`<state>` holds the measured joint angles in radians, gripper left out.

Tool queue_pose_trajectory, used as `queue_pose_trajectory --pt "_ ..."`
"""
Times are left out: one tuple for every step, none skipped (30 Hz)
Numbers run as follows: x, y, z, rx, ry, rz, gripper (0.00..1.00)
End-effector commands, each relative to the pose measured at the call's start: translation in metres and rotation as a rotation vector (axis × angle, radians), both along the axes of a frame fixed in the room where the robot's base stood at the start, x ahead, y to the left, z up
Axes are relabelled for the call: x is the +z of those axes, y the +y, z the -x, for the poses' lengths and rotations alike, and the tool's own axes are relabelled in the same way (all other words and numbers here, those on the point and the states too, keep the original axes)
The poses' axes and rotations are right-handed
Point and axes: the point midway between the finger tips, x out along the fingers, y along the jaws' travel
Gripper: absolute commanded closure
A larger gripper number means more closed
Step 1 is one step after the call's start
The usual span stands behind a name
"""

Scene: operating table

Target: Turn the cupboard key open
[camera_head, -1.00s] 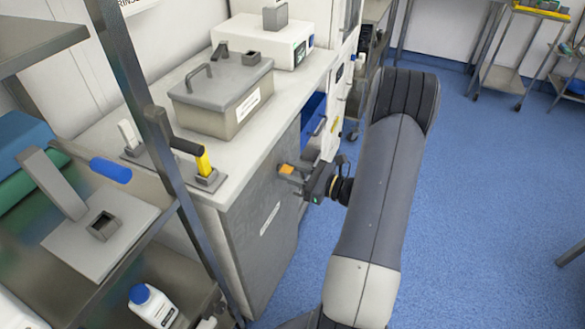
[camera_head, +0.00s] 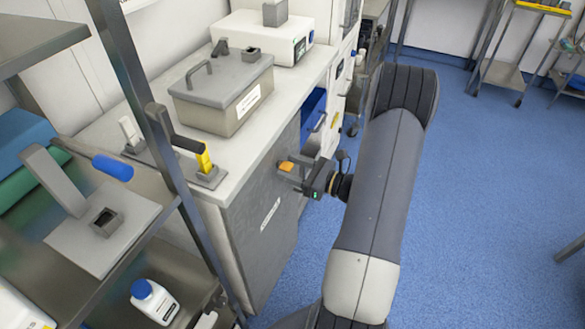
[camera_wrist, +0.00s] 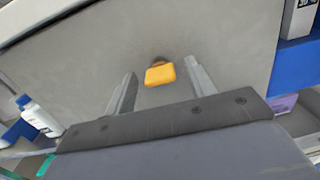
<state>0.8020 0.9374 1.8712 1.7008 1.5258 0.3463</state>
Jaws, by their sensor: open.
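The cupboard key has an orange head (camera_wrist: 160,75) and sits in the grey cupboard door (camera_wrist: 95,60). In the wrist view the head lies flat, wider than tall and slightly tilted. The key (camera_head: 286,166) also shows in the head view, near the top of the door front (camera_head: 262,215). My gripper (camera_wrist: 160,85) is open, with one finger on each side of the key head and a gap on both sides. In the head view my gripper (camera_head: 292,174) is right at the key. The keyhole is mostly hidden behind the head.
A grey lidded box (camera_head: 222,95) and a yellow-and-black lever (camera_head: 204,160) stand on the worktop above. A blue open drawer (camera_head: 313,112) is beyond the door. A metal shelf rack (camera_head: 150,120) stands at left. Blue floor (camera_head: 470,200) is clear on the right.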

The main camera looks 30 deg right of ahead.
Motion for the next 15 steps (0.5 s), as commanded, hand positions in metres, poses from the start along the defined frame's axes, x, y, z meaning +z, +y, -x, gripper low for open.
queue_pose_trajectory --pt "0.0 0.0 0.0 0.0 0.0 0.0 0.47" --pt "0.0 0.0 0.0 0.0 0.0 0.0 0.47" --pt "0.0 0.0 0.0 0.0 -0.001 0.001 0.47" --pt "0.0 0.0 0.0 0.0 -0.001 0.001 0.47" --pt "0.0 0.0 0.0 0.0 -0.001 0.001 0.47" --pt "0.0 -0.001 0.001 0.0 -0.001 0.001 0.47" --pt "0.0 -0.001 0.001 -0.001 -0.001 0.001 0.47" --pt "0.0 -0.002 0.002 -0.001 -0.001 0.001 0.47" --pt "0.0 -0.005 0.005 -0.003 -0.001 0.001 0.47" --pt "0.0 -0.007 0.007 -0.004 -0.001 0.001 0.47" --pt "0.0 -0.009 0.01 -0.005 -0.001 0.001 0.47" --pt "0.0 -0.012 0.014 -0.004 -0.001 0.001 0.47" --pt "0.0 -0.015 0.018 -0.006 -0.001 0.0 0.47" --pt "0.0 -0.018 0.022 -0.005 -0.001 0.0 0.47" --pt "0.0 -0.023 0.028 -0.007 -0.002 0.001 0.47"
